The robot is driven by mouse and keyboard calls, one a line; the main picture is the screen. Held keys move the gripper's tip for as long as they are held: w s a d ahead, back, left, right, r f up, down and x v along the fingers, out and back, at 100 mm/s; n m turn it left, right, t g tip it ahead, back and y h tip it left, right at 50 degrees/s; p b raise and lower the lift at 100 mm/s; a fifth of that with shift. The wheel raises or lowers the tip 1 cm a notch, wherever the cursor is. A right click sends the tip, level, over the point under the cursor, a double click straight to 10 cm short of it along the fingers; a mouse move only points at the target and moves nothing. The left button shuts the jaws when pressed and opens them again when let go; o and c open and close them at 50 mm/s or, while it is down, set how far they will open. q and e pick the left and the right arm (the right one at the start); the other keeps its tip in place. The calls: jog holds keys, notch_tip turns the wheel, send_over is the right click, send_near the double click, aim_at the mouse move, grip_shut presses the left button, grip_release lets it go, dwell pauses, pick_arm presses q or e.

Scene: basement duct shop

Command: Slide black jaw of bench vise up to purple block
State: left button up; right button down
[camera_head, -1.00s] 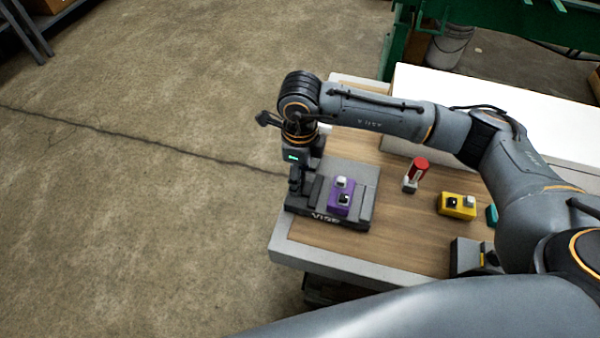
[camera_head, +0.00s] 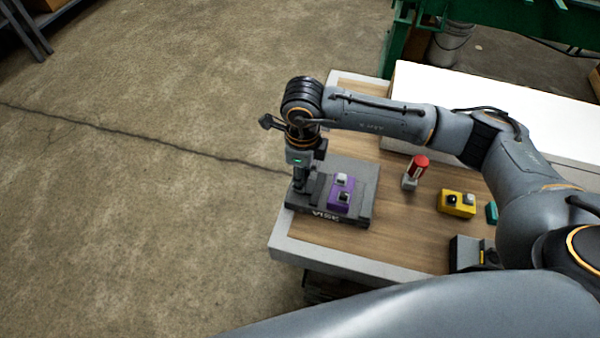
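The bench vise (camera_head: 357,209) is a dark grey base at the left end of the bench, with "VISE" on its front. The purple block (camera_head: 341,192) sits on it and carries a light and a dark knob. The black jaw (camera_head: 318,188) stands just left of the block; any gap between them is too small to tell. My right gripper (camera_head: 300,184) points down at the left side of the jaw. Its fingers show as one narrow dark column, so their opening is hidden. My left gripper is out of view.
A red-topped canister (camera_head: 416,172), a yellow box with knobs (camera_head: 456,204), a teal object (camera_head: 491,213) and a dark device (camera_head: 466,254) stand right of the vise. Bare wooden bench top (camera_head: 400,232) lies between. A white panel (camera_head: 470,108) borders the back.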

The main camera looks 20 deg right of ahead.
aim_at(321, 188)
jog(key=d, duration=0.1)
jog(key=s+d, duration=0.2)
jog(key=shift+s+d+b, duration=0.25)
jog(key=shift+d+b, duration=0.1)
jog(key=shift+d, duration=0.05)
jog(key=c, duration=0.9)
grip_release()
jog(key=shift+r, duration=0.2)
notch_tip(321, 188, up, 12)
jog(key=shift+f, duration=0.15)
